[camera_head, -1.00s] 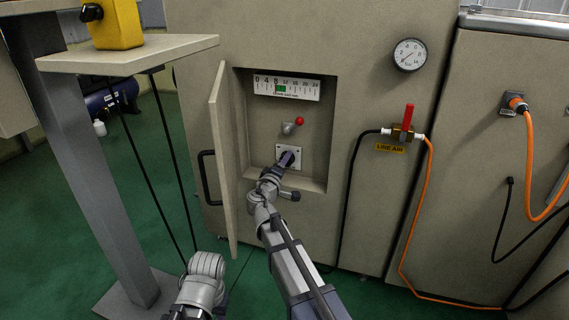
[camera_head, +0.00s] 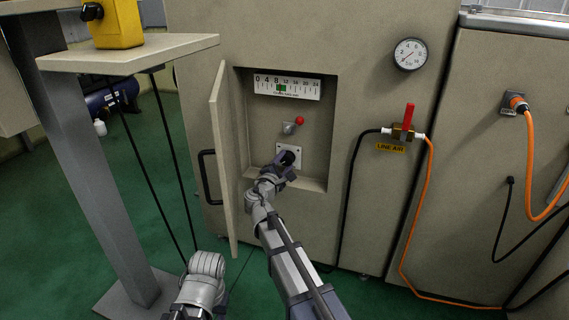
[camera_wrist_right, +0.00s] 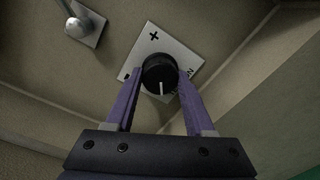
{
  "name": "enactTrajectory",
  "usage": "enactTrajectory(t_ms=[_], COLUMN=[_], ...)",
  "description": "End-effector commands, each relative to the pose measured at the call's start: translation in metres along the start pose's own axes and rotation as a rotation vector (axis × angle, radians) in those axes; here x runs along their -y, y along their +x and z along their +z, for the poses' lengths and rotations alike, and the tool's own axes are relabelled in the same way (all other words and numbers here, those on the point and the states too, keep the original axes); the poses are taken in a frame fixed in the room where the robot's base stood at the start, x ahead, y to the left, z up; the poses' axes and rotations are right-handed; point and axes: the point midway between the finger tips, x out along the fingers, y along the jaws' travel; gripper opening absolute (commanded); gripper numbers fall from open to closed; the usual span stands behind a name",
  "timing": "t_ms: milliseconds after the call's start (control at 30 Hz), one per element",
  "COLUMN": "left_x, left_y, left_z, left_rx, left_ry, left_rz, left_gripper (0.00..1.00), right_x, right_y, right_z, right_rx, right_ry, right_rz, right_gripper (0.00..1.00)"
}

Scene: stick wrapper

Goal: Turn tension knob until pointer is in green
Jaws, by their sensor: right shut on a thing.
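The tension knob (camera_head: 288,156) is black and round, on a white plate (camera_wrist_right: 190,53) low in the open recess. In the right wrist view the knob (camera_wrist_right: 158,72) has a white mark pointing towards the bottom of the picture. My right gripper (camera_wrist_right: 160,78) is shut on the knob, one finger on each side; it also shows in the head view (camera_head: 283,163). The white scale (camera_head: 301,86) above carries numbers from 0 to 24 and a green band (camera_head: 281,88). The pointer is too small to make out. My left gripper is not in view.
A lever with a red ball (camera_head: 299,121) sits between scale and knob. The recess door (camera_head: 222,160) stands open on the left. A pressure gauge (camera_head: 410,54) and a red-handled air valve (camera_head: 407,121) are to the right, clear of my arm.

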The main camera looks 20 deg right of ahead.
Motion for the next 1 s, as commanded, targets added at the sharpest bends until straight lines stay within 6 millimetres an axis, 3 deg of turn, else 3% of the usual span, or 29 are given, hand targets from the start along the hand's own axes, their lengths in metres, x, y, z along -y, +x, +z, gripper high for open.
enactTrajectory(t_ms=[300, 867, 900, 1000], left_x=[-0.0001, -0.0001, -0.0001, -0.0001], left_y=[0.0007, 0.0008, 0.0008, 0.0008], left_z=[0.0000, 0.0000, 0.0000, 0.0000], left_rx=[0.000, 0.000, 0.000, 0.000], left_ry=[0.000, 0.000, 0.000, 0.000], left_rz=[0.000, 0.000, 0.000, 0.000], left_gripper=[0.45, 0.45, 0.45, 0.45], right_x=[0.0003, 0.0002, 0.0002, 0.0002], right_y=[-0.0004, -0.0005, -0.0006, -0.0004], right_z=[-0.0009, -0.0009, -0.0009, -0.0008], right_rx=[0.003, 0.003, 0.003, 0.004], right_ry=[-0.112, -0.136, -0.136, -0.136], right_rz=[-0.001, -0.001, -0.001, -0.001], right_gripper=[0.00, 0.00, 0.57, 0.68])
